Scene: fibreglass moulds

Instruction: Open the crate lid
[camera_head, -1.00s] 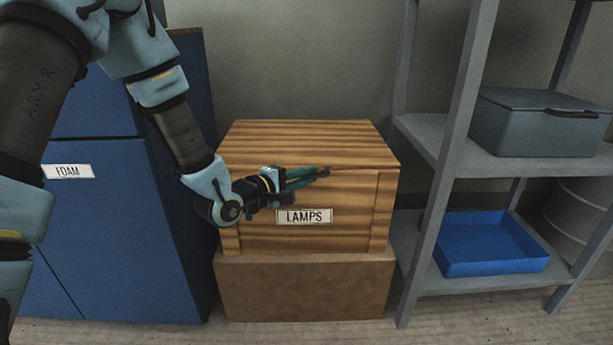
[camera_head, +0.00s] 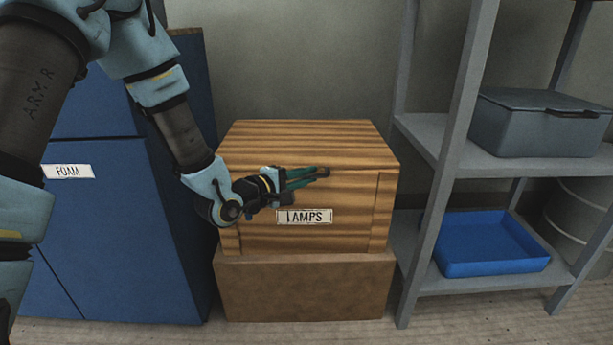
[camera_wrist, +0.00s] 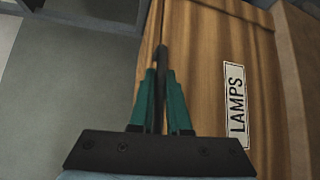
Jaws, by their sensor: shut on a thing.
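A striped wooden crate (camera_head: 365,215) with a LAMPS label (camera_head: 318,216) stands in the middle of the head view. Its wooden lid (camera_head: 305,135) is down, lying flat on the crate. My gripper (camera_head: 312,175) is at the upper front of the crate, just under the lid's front edge. In the wrist view, its teal fingers (camera_wrist: 161,85) are shut on a thin dark bar (camera_wrist: 161,58), which looks like the lid's handle. The fingers hide most of the bar. The LAMPS label also shows in the wrist view (camera_wrist: 236,105), beside the fingers.
The crate rests on a brown block (camera_head: 305,290). A blue cabinet (camera_head: 110,225) labelled FOAM stands at left. A grey shelf unit (camera_head: 440,180) stands close at right, holding a grey lidded box (camera_head: 535,130) and a blue tray (camera_head: 490,265). The space above the lid looks clear.

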